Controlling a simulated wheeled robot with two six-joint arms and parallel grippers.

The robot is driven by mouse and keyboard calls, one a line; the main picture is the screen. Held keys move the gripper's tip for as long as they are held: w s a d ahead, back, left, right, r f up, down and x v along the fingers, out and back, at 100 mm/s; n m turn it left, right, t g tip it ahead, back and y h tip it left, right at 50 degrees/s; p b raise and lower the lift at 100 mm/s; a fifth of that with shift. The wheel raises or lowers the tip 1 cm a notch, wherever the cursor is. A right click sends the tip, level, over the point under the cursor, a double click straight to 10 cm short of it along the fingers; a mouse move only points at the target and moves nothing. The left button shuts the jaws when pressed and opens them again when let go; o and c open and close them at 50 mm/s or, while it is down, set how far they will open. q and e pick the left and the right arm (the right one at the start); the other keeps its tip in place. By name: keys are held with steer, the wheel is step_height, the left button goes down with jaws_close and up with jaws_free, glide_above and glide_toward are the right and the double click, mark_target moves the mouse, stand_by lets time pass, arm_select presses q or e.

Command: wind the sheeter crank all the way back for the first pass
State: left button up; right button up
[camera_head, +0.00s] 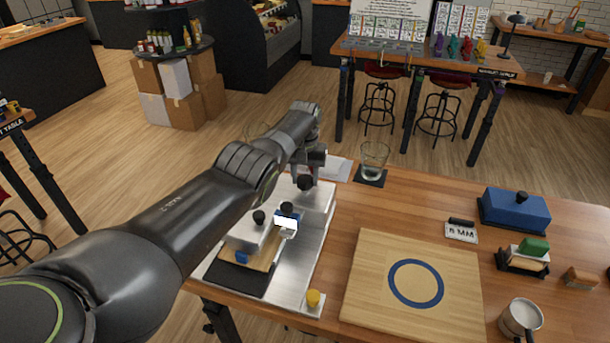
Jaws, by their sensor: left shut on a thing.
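The sheeter (318,222), a silver metal machine on a flat base plate, stands at the left end of the wooden table. It has black knobs, a blue part and a dark board at its front. My left arm reaches over it from the left. My left gripper (308,168) points down at the sheeter's back part and is shut on the crank. A black round knob (305,182) shows right by the fingers. The crank's arm and the grip itself are mostly hidden by my wrist. My right gripper is not in view.
A wooden board (360,285) with a blue ring lies right of the sheeter. A glass (374,160) stands behind. A blue box (514,210), a "5 MM" card (461,233) and a metal cup (520,319) are at the right.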

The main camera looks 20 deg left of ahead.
arm_select(q)
steer(key=shift+n, duration=0.6)
steer(key=o, duration=1.4)
